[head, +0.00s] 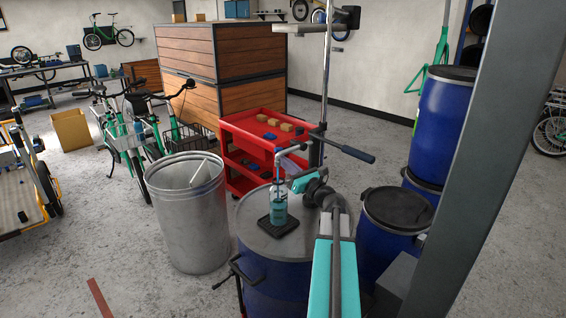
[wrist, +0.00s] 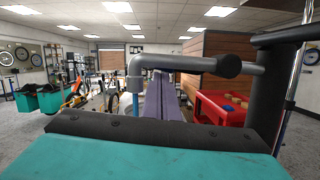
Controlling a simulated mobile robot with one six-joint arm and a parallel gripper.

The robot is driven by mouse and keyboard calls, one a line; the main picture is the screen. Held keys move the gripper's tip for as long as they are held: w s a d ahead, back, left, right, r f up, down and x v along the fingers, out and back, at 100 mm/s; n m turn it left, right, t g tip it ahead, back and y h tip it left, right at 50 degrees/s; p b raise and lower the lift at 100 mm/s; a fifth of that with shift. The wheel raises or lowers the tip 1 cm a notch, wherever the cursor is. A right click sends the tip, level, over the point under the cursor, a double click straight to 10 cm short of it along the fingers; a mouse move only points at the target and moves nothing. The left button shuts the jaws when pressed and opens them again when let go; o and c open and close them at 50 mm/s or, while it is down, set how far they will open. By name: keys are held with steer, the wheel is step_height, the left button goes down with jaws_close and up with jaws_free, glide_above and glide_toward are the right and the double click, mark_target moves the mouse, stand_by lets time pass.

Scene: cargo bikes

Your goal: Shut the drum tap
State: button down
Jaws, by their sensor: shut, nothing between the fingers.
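The tap's grey pipe (head: 292,149) stands above the blue drum (head: 268,265) in the head view and bends down at its left end. A lever with a dark grip (head: 356,154) reaches right from the top of the pipework. In the wrist view, the pipe's bend (wrist: 135,82) and a dark rounded grip (wrist: 226,66) cross close ahead. A clear bottle with teal contents (head: 279,206) stands upright on a black mat (head: 265,225) below the outlet. My gripper (wrist: 165,85) is shut and empty, its fingers just behind or below the pipe; contact cannot be told.
A metal bin (head: 188,225) stands left of the drum, and a red cart (head: 235,145) behind it. More blue drums (head: 440,110) stand at the right, beside a grey post (head: 490,170). A thin upright pole (head: 326,75) rises behind the drum.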

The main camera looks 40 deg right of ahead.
steer(key=shift+w+a+f, duration=0.1)
steer(key=shift+a+f+b, duration=0.15)
steer(key=shift+f+b, duration=0.5)
steer(key=shift+f, duration=0.1)
steer(key=shift+a+f+b, duration=0.25)
steer(key=shift+f+b, duration=0.65)
steer(key=shift+f, duration=0.25)
steer(key=b+v, duration=0.2)
steer(key=v, duration=0.8)
